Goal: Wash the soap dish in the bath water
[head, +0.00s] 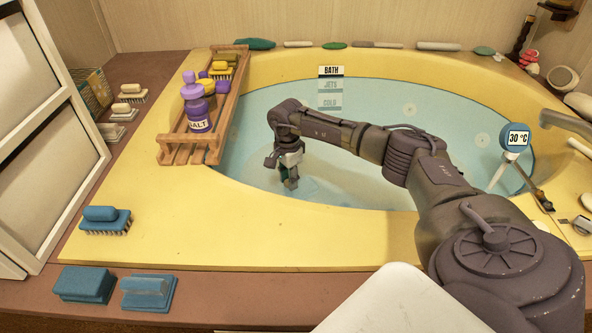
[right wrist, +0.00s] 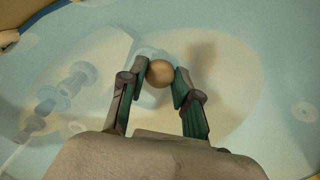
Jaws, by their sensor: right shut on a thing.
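My right gripper (head: 290,183) reaches down over the bath, its fingertips at or just in the bath water (head: 335,190). In the right wrist view my right gripper (right wrist: 160,82) has its dark green fingertips closed around a round tan thing (right wrist: 160,73). A pale, see-through shape shows around and behind this thing. I cannot tell for sure whether it is the soap dish or part of it. In the head view the held thing is hidden or too small to make out. My left gripper is not in view.
A wooden rack (head: 180,150) with a purple salt bottle (head: 197,108) crosses the tub's yellow rim (head: 170,210) at left. A blue brush (head: 105,220) and blue blocks (head: 148,293) lie near the front left. A thermometer (head: 516,138) reads 30 °C at right.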

